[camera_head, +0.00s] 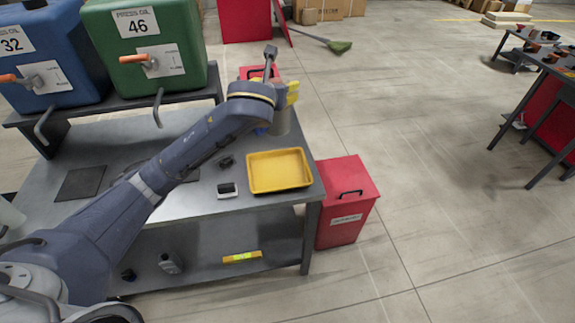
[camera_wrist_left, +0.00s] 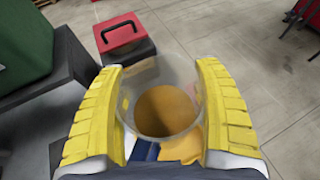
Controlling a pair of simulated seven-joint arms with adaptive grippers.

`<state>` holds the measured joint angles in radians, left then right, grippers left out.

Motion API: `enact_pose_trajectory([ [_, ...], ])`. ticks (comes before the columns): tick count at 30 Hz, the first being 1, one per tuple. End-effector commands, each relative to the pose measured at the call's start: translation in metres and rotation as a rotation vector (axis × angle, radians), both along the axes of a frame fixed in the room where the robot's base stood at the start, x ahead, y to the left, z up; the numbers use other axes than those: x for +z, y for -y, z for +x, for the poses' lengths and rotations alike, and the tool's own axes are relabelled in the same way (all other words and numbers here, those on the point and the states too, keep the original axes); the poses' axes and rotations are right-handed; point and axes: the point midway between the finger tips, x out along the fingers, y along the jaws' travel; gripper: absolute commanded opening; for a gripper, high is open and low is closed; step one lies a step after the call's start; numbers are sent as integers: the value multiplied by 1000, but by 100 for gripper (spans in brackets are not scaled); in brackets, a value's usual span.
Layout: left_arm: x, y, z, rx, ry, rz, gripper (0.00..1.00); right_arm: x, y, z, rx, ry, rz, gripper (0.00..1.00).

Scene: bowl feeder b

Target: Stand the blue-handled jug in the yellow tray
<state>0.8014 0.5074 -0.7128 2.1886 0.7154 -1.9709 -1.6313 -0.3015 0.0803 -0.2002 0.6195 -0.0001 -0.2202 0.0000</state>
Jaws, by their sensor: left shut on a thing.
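The jug (camera_head: 281,123) is a clear, greyish vessel held beyond the far edge of the yellow tray (camera_head: 279,171) in the head view. My left gripper (camera_head: 291,92) is shut on it. In the left wrist view, the yellow fingers of my left gripper (camera_wrist_left: 165,105) grip both sides of the jug (camera_wrist_left: 165,75), with an amber-brown round area inside. A blue part, likely the handle (camera_wrist_left: 143,150), shows below it. Part of the yellow tray (camera_wrist_left: 183,147) shows beside it. The tray looks empty on the grey bench. My right gripper is not in view.
A blue drum (camera_head: 50,60) and a green drum (camera_head: 150,50) with taps stand on a raised rack at the left. Small dark items (camera_head: 227,189) lie left of the tray. A red bin (camera_head: 345,200) stands right of the bench.

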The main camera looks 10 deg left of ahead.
Motion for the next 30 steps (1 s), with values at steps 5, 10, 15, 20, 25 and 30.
enact_pose_trajectory([
  [5, -30, 0, -1, -1, -6, 2, 22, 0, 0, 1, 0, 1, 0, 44],
  [10, -69, 0, -1, 1, -6, 1, 22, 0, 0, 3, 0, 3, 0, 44],
  [15, -106, 0, -1, 0, -5, 2, 22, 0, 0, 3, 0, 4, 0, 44],
  [20, -133, 0, -1, 0, -4, 1, 22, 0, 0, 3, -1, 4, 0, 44],
  [25, -149, 0, 0, 0, -2, 1, 22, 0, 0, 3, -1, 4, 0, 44],
  [30, -155, 1, 0, -1, -1, 0, 22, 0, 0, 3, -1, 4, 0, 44],
])
